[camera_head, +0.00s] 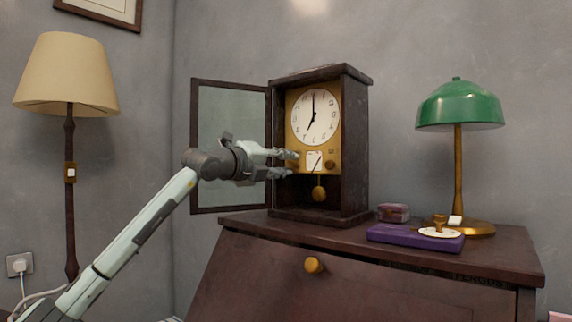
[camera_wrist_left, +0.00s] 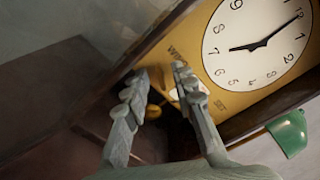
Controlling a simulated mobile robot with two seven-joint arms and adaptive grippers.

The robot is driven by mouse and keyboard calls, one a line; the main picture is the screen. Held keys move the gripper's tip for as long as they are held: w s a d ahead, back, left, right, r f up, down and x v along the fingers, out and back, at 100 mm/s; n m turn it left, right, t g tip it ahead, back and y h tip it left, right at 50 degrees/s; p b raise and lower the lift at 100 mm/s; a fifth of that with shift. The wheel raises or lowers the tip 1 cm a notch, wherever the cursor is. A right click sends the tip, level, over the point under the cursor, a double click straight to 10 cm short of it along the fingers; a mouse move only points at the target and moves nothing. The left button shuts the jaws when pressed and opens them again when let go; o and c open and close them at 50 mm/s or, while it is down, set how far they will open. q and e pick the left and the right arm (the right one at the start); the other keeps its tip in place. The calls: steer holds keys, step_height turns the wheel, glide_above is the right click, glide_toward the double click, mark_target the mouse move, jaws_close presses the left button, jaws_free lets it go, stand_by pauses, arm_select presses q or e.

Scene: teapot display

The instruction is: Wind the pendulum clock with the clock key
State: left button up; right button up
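The pendulum clock (camera_head: 318,185) stands on the desk with its glass door (camera_head: 229,150) swung open to the left. Its white dial (camera_head: 313,116) also shows tilted in the left wrist view (camera_wrist_left: 262,38). The brass pendulum bob (camera_head: 319,194) hangs below the dial plate. My left gripper (camera_head: 294,164) is at the plate's lower left, by the WIND marking (camera_wrist_left: 177,53). Its fingers are apart (camera_wrist_left: 160,74). A brass part shows between them; I cannot tell whether it is a knob or the bob. A small brass object (camera_head: 439,221), possibly the clock key, stands on a white dish.
The dish (camera_head: 427,232) rests on a purple book (camera_head: 385,234) at the right of the desk top (camera_head: 500,262). A small box (camera_head: 393,212) lies behind it. A green lamp (camera_head: 460,105) stands at the right, a floor lamp (camera_head: 68,75) at the left.

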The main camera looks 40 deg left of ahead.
arm_select(q)
jaws_close()
steer(key=shift+m, duration=0.3)
